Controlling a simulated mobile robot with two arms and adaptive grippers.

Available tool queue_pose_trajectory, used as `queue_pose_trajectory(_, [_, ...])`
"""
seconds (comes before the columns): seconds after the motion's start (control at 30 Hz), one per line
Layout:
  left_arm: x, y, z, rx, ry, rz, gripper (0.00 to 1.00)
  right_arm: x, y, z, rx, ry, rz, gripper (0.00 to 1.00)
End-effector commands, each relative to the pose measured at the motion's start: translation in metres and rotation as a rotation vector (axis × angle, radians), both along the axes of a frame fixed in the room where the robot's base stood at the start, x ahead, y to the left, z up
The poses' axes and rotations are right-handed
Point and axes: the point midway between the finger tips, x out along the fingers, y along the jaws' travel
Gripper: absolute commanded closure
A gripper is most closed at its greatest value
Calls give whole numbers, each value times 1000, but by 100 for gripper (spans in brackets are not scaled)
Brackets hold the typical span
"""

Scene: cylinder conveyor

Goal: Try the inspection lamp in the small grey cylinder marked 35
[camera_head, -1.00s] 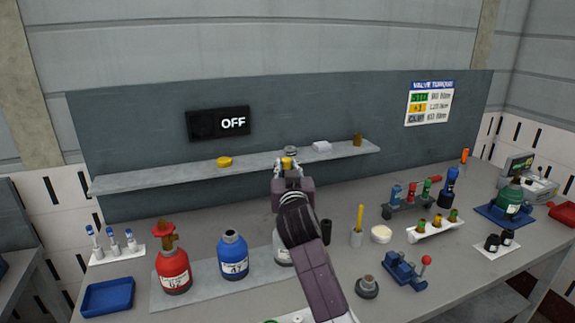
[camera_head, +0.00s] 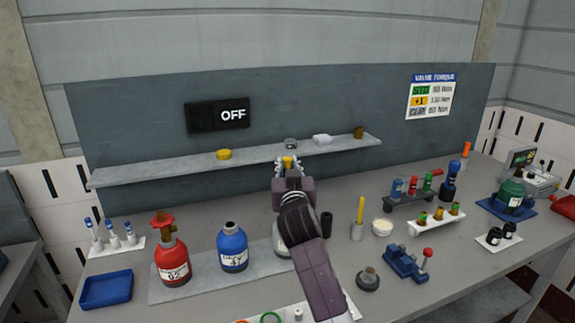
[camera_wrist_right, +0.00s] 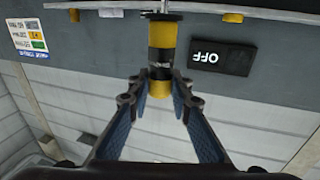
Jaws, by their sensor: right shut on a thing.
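My right gripper (camera_head: 288,163) is shut on a yellow and black inspection lamp (camera_wrist_right: 161,60). In the wrist view the lamp stands between the fingers, with a pale metal part at one end. In the head view only a little of its yellow shows, just in front of the shelf. A light grey cylinder (camera_head: 279,240) stands on the bench right of the blue bottle. My right arm covers most of it, and its marking and opening are hidden. My left gripper is not in view.
The red bottle (camera_head: 172,262) and blue bottle (camera_head: 232,248) stand left of the grey cylinder. The shelf (camera_head: 185,169) holds a yellow piece and several small items. The panel (camera_head: 218,117) reads OFF. A dark grey piece (camera_head: 367,279) and a blue fixture (camera_head: 405,264) lie right of my arm.

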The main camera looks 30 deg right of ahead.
Motion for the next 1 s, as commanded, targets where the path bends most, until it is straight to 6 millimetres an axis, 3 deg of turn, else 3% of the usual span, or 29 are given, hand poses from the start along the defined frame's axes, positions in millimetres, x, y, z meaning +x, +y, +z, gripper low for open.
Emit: queue_pose_trajectory(1.0, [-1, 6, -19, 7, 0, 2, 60, 0, 0, -26, -1, -2, 0, 100])
